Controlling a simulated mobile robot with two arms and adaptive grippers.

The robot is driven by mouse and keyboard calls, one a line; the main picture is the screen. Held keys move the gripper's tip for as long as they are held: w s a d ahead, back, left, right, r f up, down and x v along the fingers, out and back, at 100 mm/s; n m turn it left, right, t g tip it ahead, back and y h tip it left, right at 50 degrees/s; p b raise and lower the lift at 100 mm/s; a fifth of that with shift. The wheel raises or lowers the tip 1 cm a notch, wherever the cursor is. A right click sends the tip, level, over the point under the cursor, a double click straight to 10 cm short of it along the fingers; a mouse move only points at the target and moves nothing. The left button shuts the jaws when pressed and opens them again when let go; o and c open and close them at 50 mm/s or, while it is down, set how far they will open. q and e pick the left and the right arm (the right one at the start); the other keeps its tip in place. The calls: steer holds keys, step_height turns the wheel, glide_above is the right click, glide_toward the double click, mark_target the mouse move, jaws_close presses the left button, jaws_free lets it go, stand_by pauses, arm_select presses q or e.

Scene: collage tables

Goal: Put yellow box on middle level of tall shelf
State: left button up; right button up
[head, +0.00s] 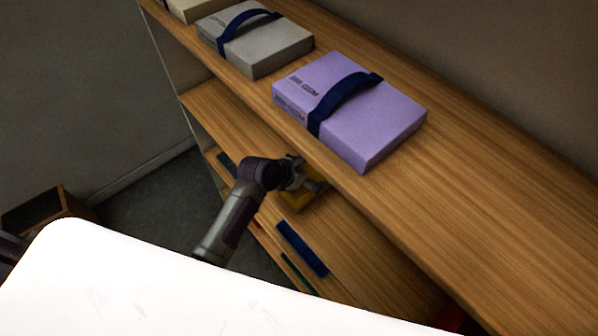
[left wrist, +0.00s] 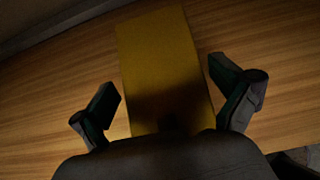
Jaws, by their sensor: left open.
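The yellow box (head: 302,200) lies on a wooden shelf level (head: 345,238) below the top board, partly hidden by my left gripper (head: 296,178) in the head view. In the left wrist view the yellow box (left wrist: 162,62) lies flat on the wood, with its near end between the fingers of my left gripper (left wrist: 170,108). The fingers are open, one on each side, with a gap on the left and a smaller one on the right. My right gripper is out of view.
The top board (head: 480,190) overhangs the level and carries a purple box (head: 350,105) and a grey box (head: 255,40), each with a dark blue strap. A blue item (head: 302,248) shows lower down. A brown box (head: 45,208) stands at the far left.

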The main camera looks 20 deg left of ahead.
arm_select(q)
steer(key=b+v, duration=0.1)
steer(key=v, duration=1)
steer(key=shift+s+r, duration=0.15)
steer(key=shift+r, duration=0.05)
steer(key=shift+s+a, duration=0.1)
